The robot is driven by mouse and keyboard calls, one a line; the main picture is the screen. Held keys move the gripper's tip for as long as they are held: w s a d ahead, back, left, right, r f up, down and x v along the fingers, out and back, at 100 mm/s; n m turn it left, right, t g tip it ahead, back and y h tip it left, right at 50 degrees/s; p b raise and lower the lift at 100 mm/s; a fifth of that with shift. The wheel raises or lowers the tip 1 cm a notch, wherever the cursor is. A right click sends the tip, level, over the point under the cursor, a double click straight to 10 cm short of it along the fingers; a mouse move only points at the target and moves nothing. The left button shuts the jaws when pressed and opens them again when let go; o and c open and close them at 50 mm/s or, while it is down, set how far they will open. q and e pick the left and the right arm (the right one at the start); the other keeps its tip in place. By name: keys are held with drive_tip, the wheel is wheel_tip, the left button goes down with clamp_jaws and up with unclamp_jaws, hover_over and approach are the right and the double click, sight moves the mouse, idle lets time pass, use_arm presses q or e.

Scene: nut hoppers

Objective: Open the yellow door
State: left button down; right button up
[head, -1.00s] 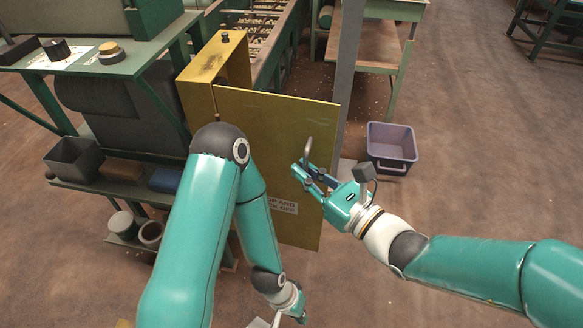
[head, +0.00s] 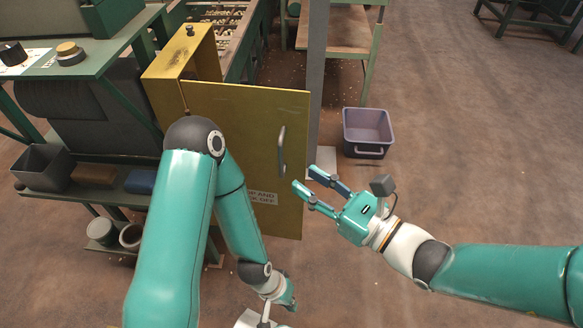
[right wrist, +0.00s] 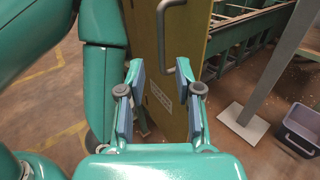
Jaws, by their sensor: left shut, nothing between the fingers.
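The yellow door (head: 235,125) is a flat panel in the middle of the head view. It stands out at an angle from the yellow frame (head: 180,62) at its left edge. Its grey bar handle (head: 281,152) is near its right edge, and it also shows in the right wrist view (right wrist: 161,35). My right gripper (head: 304,178) is open and empty, just right of and below the handle, apart from it. The handle lies ahead of its fingers in the wrist view. My left gripper (head: 289,303) is shut and empty, low by the door's foot. My left arm hides part of the door.
A grey post (head: 317,75) stands right behind the door's outer edge. A purple-grey bin (head: 367,150) with a handle is on the floor to the right. A green machine with a shelf (head: 105,190) is at left. The floor at right is open.

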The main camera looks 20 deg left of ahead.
drive_tip(key=shift+v, duration=2.25)
drive_tip(key=s+d+f+n+g+h, duration=0.2)
drive_tip(key=s+d+f+h, duration=0.1)
drive_tip(key=f, duration=0.5)
drive_tip(key=s+d+f+n+g+h, duration=0.2)
drive_tip(key=s+f+n+g, duration=0.1)
drive_tip(key=f, duration=0.4)
drive_tip(key=s+d+f+n+g+h, duration=0.2)
drive_tip(key=s+d+f+h, duration=0.1)
drive_tip(key=f, duration=0.5)
drive_tip(key=d+f+n+t+h+p, duration=0.15)
drive_tip(key=d+f+n+h, duration=0.45)
drive_tip(key=d+f+n, duration=0.8)
wheel_tip(320, 180, up, 37)
drive_tip(key=a+m+t+p, duration=0.1)
drive_tip(key=p, duration=3.6)
drive_tip(key=shift+a+m+y, duration=0.3)
drive_tip(key=shift+m, duration=0.1)
drive_tip(key=shift+f, duration=0.2)
